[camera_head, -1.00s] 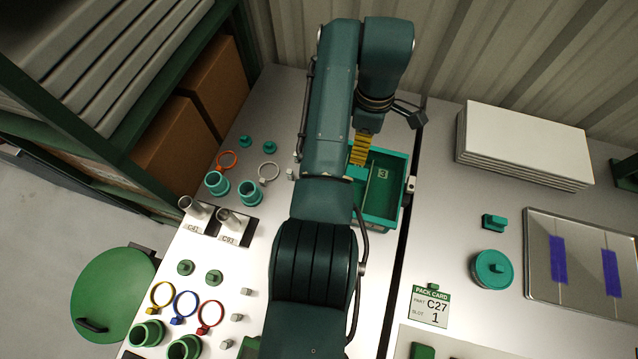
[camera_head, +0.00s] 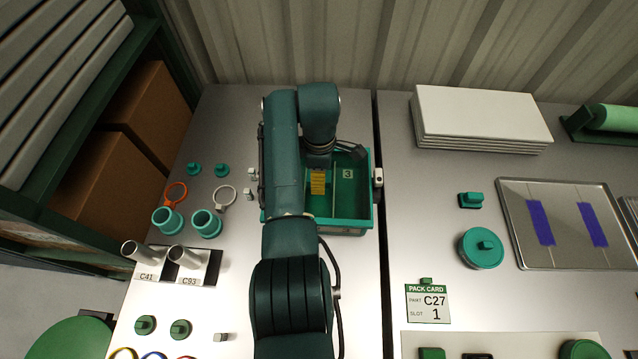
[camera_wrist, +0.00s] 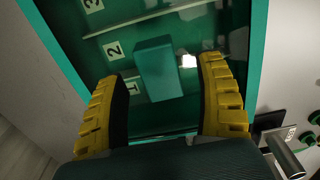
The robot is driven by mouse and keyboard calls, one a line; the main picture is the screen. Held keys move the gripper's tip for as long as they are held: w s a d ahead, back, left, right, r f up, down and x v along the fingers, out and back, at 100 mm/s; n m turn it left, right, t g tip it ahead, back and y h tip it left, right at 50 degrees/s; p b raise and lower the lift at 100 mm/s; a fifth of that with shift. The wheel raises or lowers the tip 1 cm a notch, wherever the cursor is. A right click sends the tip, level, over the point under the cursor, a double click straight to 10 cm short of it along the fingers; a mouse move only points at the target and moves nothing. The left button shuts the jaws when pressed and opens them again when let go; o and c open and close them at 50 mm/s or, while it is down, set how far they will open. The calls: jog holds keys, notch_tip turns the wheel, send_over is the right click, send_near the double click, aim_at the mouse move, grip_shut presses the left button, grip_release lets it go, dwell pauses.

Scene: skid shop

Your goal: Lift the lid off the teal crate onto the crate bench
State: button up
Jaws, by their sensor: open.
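The teal crate (camera_head: 347,225) stands on the bench left of the dark gap, partly hidden by my arm. My gripper (camera_head: 317,184) is over the crate, with yellow fingers pointing down. In the wrist view the fingers (camera_wrist: 161,68) are open on either side of a teal block (camera_wrist: 157,70), apart from it. The block looks like a handle on a clear, glossy lid (camera_wrist: 190,62) that shows a bright reflection. Slot labels 1, 2 and 3 show beneath it, inside the crate (camera_wrist: 258,50). The lid's edges are hard to make out.
White stacked panels (camera_head: 480,115), a round teal lid (camera_head: 480,248), a metal tray (camera_head: 565,225) and a pack card (camera_head: 428,303) reading C27, slot 1, lie on the right bench. Teal cups (camera_head: 207,223), rings and grey tubes (camera_head: 185,257) stand left of the crate.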

notch_tip(320, 180, down, 2)
jog(key=shift+f, duration=0.15)
grip_shut()
dwell(0.3)
